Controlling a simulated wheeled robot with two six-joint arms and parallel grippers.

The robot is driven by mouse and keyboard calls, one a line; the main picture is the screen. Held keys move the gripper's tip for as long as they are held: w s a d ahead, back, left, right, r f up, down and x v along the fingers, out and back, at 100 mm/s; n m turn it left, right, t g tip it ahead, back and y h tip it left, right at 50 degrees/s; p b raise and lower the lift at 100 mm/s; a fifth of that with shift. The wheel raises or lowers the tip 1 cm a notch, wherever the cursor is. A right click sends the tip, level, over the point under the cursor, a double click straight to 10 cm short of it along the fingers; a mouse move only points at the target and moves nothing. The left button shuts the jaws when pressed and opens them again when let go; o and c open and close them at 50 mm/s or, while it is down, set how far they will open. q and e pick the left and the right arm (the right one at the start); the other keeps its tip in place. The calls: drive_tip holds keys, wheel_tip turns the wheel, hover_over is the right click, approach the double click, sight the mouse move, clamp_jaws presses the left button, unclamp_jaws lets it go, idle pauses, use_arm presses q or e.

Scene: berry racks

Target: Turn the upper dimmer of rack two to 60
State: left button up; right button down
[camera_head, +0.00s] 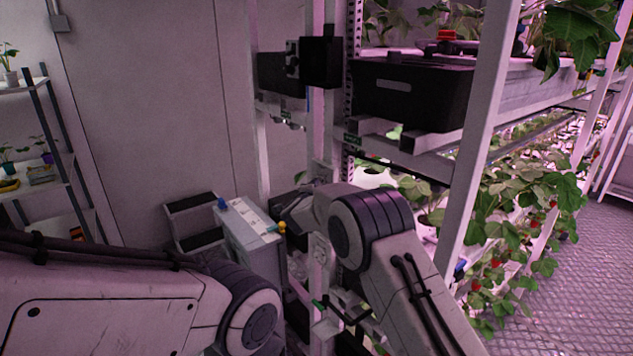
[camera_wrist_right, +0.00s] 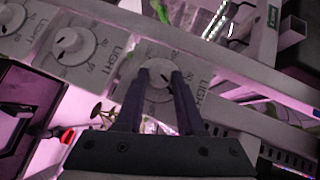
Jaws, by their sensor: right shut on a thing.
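In the right wrist view, a row of white round dimmer knobs sits on light panels marked LIGHT with small numbers. My right gripper (camera_wrist_right: 160,74) is shut on the rightmost dimmer knob (camera_wrist_right: 157,92), with one dark finger on each side of it. A dark pointer mark shows low on this knob; I cannot read its exact setting. A second dimmer knob (camera_wrist_right: 72,45) is to its left, apart from the fingers. In the head view my right arm reaches to the rack post (camera_head: 320,250); its fingers and the knob are hidden there. My left gripper is out of view.
The rack's upper shelf carries a black box (camera_head: 412,92). Strawberry plants (camera_head: 515,205) hang close to the right of my right arm. A grey cabinet (camera_head: 250,238) stands beside the post. A shelf with pots (camera_head: 38,180) is at the far left; open floor (camera_head: 570,270) is at right.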

drive_tip(key=c, duration=0.5)
unclamp_jaws()
drive_tip(key=b+v, duration=0.5)
drive_tip(key=v, duration=0.5)
drive_tip(key=shift+s+a, duration=0.1)
drive_tip(key=shift+s, duration=0.05)
